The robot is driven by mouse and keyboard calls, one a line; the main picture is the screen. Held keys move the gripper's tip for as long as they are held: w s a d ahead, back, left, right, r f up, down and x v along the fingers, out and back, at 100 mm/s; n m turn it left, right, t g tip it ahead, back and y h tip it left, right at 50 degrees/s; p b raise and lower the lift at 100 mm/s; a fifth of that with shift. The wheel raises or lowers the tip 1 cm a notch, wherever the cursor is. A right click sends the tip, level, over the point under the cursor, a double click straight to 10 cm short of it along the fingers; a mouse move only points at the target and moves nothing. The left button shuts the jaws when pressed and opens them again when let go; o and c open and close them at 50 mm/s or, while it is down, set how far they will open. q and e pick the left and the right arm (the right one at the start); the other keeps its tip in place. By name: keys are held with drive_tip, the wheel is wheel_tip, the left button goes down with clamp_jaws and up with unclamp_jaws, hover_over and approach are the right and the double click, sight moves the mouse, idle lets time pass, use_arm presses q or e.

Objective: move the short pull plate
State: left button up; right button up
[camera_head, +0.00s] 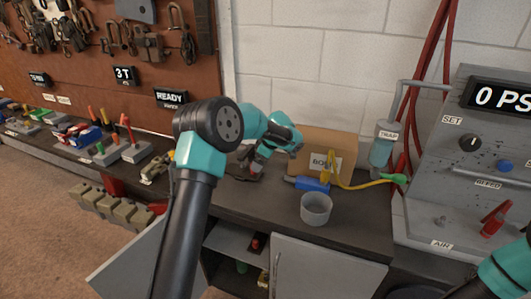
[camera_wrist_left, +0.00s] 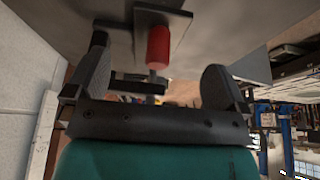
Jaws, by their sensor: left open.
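My left gripper (camera_head: 254,164) is low over the dark bench, left of the cardboard box. In the left wrist view the left gripper (camera_wrist_left: 157,82) is open, with one finger on each side of a red cylinder (camera_wrist_left: 158,46). The cylinder is joined to a flat dark plate (camera_wrist_left: 178,20), and a thin metal stem runs from it toward the palm. I cannot tell whether this is the short pull plate. Neither finger clearly touches the red part. In the head view the arm and gripper hide most of it. The right gripper is out of view.
A cardboard box (camera_head: 318,147), a blue tool (camera_head: 307,183) with a yellow hose and a grey cup (camera_head: 316,208) stand right of the gripper. A grey console (camera_head: 460,170) is at the right. An open cabinet door (camera_head: 130,262) juts out below.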

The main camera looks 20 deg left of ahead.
sight(256, 174)
use_arm(q)
drive_tip(key=x, duration=0.7)
drive_tip(key=shift+f, duration=0.1)
drive_tip(key=shift+s, duration=0.1)
drive_tip(key=c, duration=1.5)
